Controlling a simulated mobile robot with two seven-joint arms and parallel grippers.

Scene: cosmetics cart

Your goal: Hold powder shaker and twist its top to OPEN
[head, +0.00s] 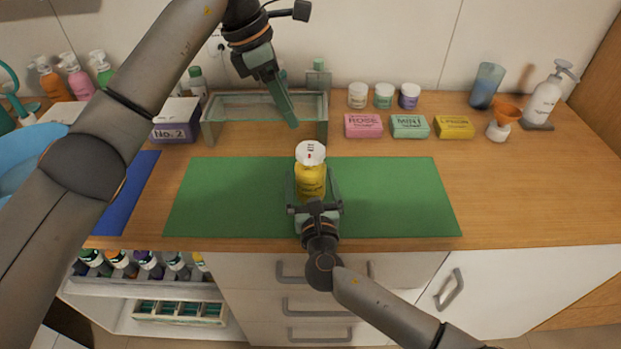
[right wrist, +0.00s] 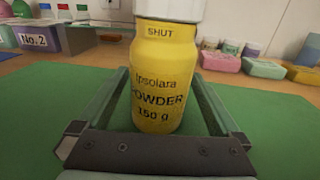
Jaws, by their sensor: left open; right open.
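The powder shaker (head: 311,180) is a yellow bottle with a white top (head: 310,153), upright on the green mat (head: 400,190). A red mark shows on the top. In the right wrist view the shaker (right wrist: 160,85) reads "Insolara POWDER 150 g", with "SHUT" just below its white top (right wrist: 168,8), which is cut off by the frame edge. My right gripper (head: 315,196) is open, low at the mat, with a finger on each side of the shaker. My left gripper (head: 290,108) is open and empty, above and behind the shaker, fingers pointing down.
A glass tray (head: 222,123) stands behind the mat. Pink (head: 363,126), mint and yellow (head: 454,127) soap boxes and small jars are at the back right. A "No.2" box (head: 176,122) stands back left. The mat's right side is clear.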

